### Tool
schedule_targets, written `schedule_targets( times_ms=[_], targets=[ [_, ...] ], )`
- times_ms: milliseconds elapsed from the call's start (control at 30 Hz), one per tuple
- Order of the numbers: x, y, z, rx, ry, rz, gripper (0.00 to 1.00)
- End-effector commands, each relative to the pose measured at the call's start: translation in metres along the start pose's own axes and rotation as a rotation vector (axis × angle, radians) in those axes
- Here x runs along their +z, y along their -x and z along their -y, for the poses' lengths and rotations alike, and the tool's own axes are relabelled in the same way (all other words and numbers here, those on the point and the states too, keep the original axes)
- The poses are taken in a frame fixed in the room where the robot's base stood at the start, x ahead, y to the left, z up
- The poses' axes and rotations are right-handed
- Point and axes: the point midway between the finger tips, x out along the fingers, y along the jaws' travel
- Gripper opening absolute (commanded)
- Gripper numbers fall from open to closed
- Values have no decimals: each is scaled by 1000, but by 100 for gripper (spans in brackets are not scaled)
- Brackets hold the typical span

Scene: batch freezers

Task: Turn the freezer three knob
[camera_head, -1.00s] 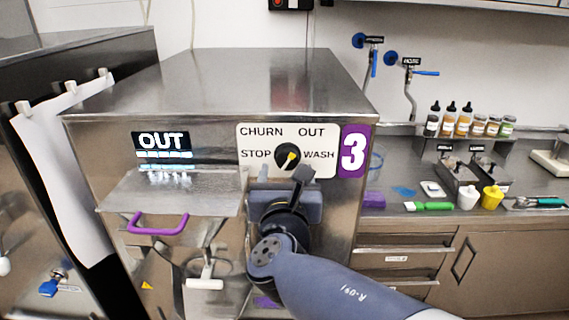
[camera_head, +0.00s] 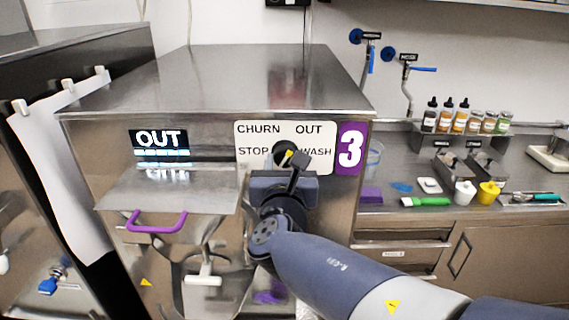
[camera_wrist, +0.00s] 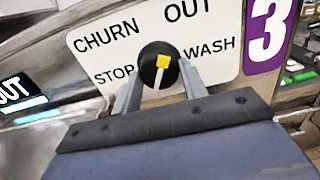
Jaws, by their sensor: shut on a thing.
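The freezer three knob (camera_head: 280,150) is a round black dial with a yellow mark, on a white panel (camera_head: 252,136) reading CHURN, OUT, STOP and WASH. In the wrist view the knob (camera_wrist: 148,66) shows its yellow mark near the middle and a white line below it. My gripper (camera_wrist: 160,80) has one finger on each side of the knob and is shut on it. In the head view my gripper (camera_head: 292,160) hides the knob's lower right part. The freezer display (camera_head: 160,142) reads OUT.
A purple 3 label (camera_head: 349,148) is right of the panel. A hinged cover with a purple handle (camera_head: 156,226) and a white-handled spout (camera_head: 203,280) are at the left front. A counter (camera_head: 400,204) with bottles and small tools is to the right.

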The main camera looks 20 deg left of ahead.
Motion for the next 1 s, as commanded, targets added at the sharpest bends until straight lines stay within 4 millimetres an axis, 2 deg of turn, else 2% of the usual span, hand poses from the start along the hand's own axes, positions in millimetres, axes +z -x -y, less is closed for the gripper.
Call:
schedule_targets(
  times_ms=[167,467,667,1000],
  targets=[
    [0,0,0,0,0,0,18],
    [-3,0,0,0,-43,1,18],
    [-5,0,0,1,-157,3,18],
    [-6,0,-1,2,-465,4,18]
  ],
)
